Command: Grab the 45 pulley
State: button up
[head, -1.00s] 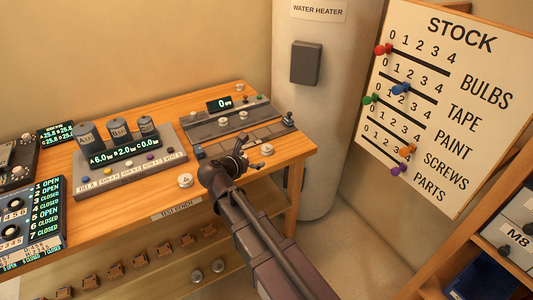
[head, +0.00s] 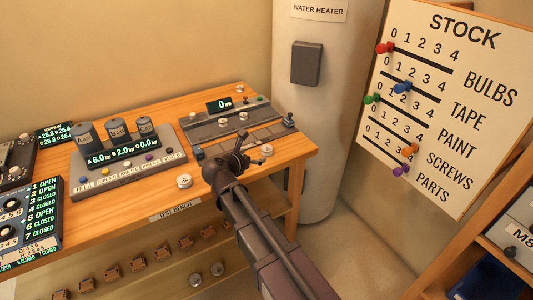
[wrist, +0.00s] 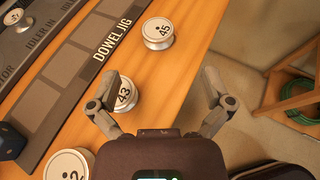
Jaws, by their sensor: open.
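The 45 pulley (wrist: 158,32) is a pale, round, flanged disc lying on the wooden bench, near the top of the wrist view. In the head view a small pale disc just right of my gripper, which looks like the same pulley (head: 266,150), sits near the bench's front right corner. My gripper (wrist: 162,80) is open and empty; its two fingers are spread, and the pulley lies ahead of them, apart from both. A 43 pulley (wrist: 125,95) lies beside the left finger, partly hidden by it.
Another pulley (wrist: 68,165) is at the lower left of the wrist view. The dowel jig strip (wrist: 98,55) runs along the left. The bench edge is just right of the pulleys, with floor and a green coil (wrist: 300,115) beyond. A water heater (head: 315,130) stands behind.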

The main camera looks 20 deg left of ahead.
aim_at(265, 150)
jog(key=shift+b+x, duration=0.6)
jog(key=shift+x, duration=1.65)
jog(key=shift+a+f+b+x, duration=0.15)
jog(key=shift+b+x, duration=0.45)
jog(key=shift+x, duration=0.7)
jog(key=shift+a+f+b+x, duration=0.15)
jog(key=shift+b+x, duration=0.45)
jog(key=shift+x, duration=0.65)
jog(key=shift+d, duration=0.1)
jog(key=c, duration=1.2)
